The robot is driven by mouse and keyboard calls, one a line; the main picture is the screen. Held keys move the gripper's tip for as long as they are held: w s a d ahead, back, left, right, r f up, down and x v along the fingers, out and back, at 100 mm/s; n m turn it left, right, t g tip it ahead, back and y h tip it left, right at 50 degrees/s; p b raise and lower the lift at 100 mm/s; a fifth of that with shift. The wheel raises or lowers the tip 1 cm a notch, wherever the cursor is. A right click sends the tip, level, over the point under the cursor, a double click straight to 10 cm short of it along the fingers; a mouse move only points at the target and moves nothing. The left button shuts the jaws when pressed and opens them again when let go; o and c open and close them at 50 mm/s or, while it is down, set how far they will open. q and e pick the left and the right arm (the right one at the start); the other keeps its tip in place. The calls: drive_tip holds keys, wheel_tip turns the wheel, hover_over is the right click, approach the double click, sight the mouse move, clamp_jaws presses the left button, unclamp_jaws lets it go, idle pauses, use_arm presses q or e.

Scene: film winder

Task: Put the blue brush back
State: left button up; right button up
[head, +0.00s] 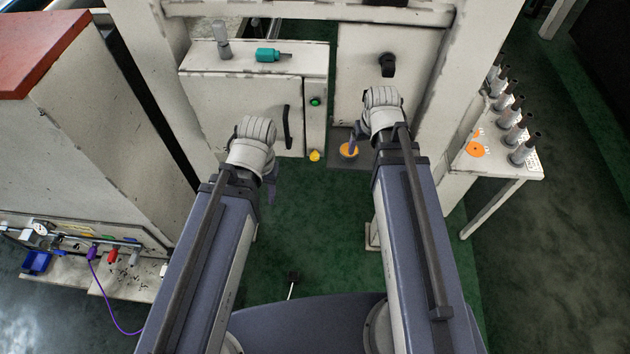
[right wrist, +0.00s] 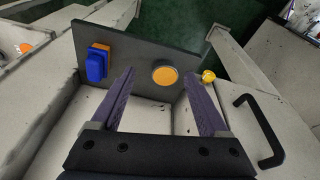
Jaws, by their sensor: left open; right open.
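A blue block-shaped thing with an orange part (right wrist: 97,65), which looks like the blue brush, lies on a dark grey plate (right wrist: 135,82) in the right wrist view. It is left of my right gripper's fingers and apart from them. In the head view my right arm hides it. My right gripper (right wrist: 160,75) is open and empty, its fingers reaching toward the plate. It also shows in the head view (head: 355,138). My left gripper (head: 270,185) is open over the green floor, in front of the white cabinet, holding nothing visible.
An orange disc (right wrist: 166,75) sits on the plate. A yellow knob (head: 315,155) is beside it. The cabinet (head: 240,105) has a black handle and a teal tool (head: 268,55) on top. A side table (head: 530,165) at right holds several grey posts. A blue bin (head: 37,262) is at left.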

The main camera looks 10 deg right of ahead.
drive_tip(key=s+a+n+g, duration=0.1)
drive_tip(key=s+a+n, duration=0.1)
drive_tip(key=s+a, duration=0.3)
drive_tip(key=s+a+n+g+h, duration=0.1)
drive_tip(key=s+a, duration=0.4)
drive_tip(key=a, duration=0.7)
drive_tip(key=shift+s+f+n+g, duration=0.15)
drive_tip(key=shift+f+n+g, duration=0.05)
drive_tip(key=shift+n+g, duration=0.3)
drive_tip(key=shift+f, duration=0.1)
